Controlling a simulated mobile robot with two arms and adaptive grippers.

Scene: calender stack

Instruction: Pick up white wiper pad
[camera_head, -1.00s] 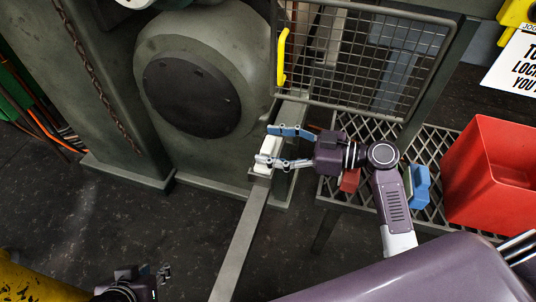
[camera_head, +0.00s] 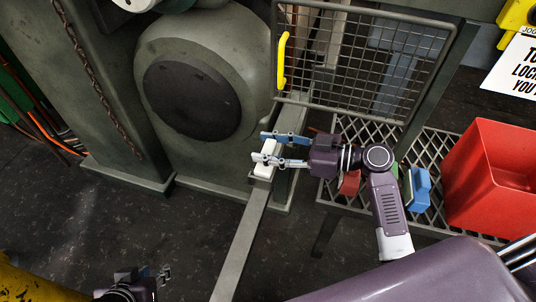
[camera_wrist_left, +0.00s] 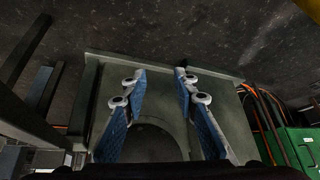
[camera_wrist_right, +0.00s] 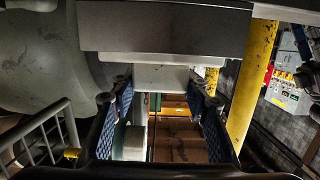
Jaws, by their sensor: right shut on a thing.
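The white wiper pad (camera_head: 263,170) sits at the grey rail beside the machine, in the middle of the head view. My right gripper (camera_head: 263,147) reaches it from the right, with its blue-padded fingers closed on the pad's two sides. In the right wrist view the pale pad (camera_wrist_right: 160,77) spans between the fingertips (camera_wrist_right: 160,92). Whether the pad still touches the rail I cannot tell. My left gripper (camera_head: 164,275) is low at the left of the head view, far from the pad. In the left wrist view its fingers (camera_wrist_left: 159,72) are apart with nothing between them.
A grey rail (camera_head: 240,245) runs towards the front. A mesh guard (camera_head: 365,60) with a yellow handle (camera_head: 282,60) stands behind my right gripper. On the right, a grated table (camera_head: 440,150) bears a red bin (camera_head: 495,185) and a blue object (camera_head: 419,188). The floor at left is open.

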